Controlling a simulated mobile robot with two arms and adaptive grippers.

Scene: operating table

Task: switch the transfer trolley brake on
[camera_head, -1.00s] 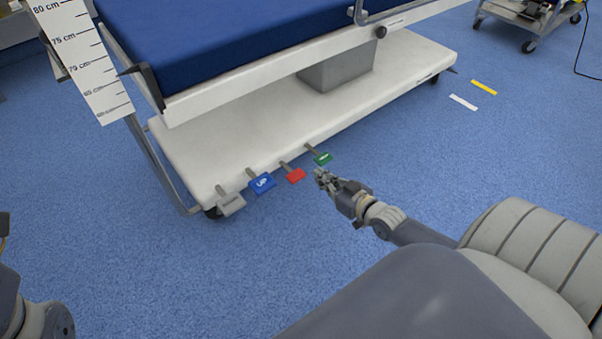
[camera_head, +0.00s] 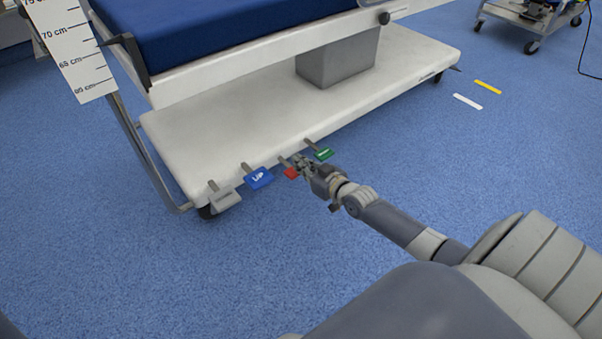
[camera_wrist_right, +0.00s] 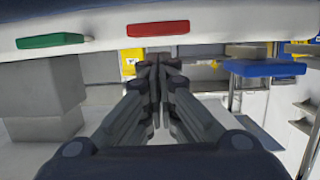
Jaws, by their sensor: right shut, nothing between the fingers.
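The transfer trolley (camera_head: 190,125) has a white base with a row of foot pedals along its near edge. The red pedal (camera_head: 291,173) lies between the green pedal (camera_head: 324,154) and the blue pedal marked UP (camera_head: 260,178). My right gripper (camera_head: 299,160) is shut and empty, its fingertips at the red pedal, partly covering its stem. The right wrist view looks upside down; there the shut fingers (camera_wrist_right: 158,62) line up with the red pedal (camera_wrist_right: 158,29), with green (camera_wrist_right: 52,41) to the left. I cannot tell whether they touch. My left gripper is out of view.
A grey pedal (camera_head: 225,200) sits at the left end of the row. The trolley's grey column (camera_head: 335,68) rises from the base. A wheeled cart (camera_head: 528,22) stands at the back right. The blue floor (camera_head: 120,270) in front is clear.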

